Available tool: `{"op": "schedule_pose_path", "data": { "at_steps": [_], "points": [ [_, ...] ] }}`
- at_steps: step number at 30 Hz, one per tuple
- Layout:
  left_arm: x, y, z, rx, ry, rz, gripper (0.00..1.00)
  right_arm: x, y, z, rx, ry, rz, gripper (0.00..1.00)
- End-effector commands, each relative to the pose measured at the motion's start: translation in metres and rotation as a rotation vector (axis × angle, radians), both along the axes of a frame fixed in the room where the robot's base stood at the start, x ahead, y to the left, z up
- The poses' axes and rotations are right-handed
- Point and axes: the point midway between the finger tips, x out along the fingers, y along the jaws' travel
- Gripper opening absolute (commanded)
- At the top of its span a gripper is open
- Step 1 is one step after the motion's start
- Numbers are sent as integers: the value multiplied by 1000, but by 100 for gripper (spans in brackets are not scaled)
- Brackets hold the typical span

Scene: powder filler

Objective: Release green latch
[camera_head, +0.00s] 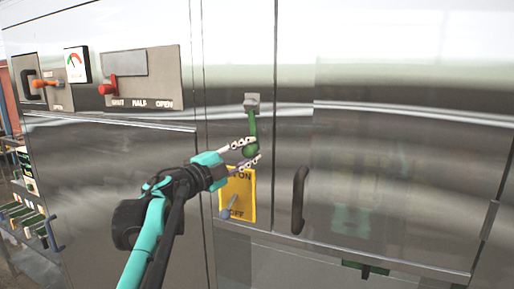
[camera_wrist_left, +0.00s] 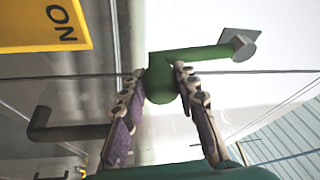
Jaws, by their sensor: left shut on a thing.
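The green latch (camera_head: 252,128) hangs down from a grey pivot mount (camera_head: 252,100) on the steel cabinet front, with a round green knob at its lower end. My left gripper (camera_head: 248,153) is shut on that knob, one finger on each side. In the left wrist view the green latch (camera_wrist_left: 190,60) runs from the mount (camera_wrist_left: 240,45) to the knob, which sits between the fingertips of my left gripper (camera_wrist_left: 163,85). The fingers cover part of the knob in the head view. My right gripper is not in view.
Just below the knob is a yellow ON/OFF plate (camera_head: 247,198) with a grey lever (camera_head: 229,208). A dark door handle (camera_head: 299,200) stands to the right. A panel with a red lever (camera_head: 107,88) and an orange lever (camera_head: 45,84) are upper left.

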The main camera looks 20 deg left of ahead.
Motion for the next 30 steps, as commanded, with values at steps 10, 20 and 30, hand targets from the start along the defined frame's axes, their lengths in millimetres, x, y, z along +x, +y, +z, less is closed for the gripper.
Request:
{"op": "schedule_pose_path", "data": {
  "at_steps": [10, 20, 30],
  "points": [
    [1, 16, 0, 138, -5, 0, 0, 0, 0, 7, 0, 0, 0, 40],
    [1, 18, -1, 161, -6, 0, 0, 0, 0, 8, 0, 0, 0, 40],
    [1, 18, 0, 159, -7, 0, 51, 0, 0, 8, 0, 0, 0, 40]
  ]
}}
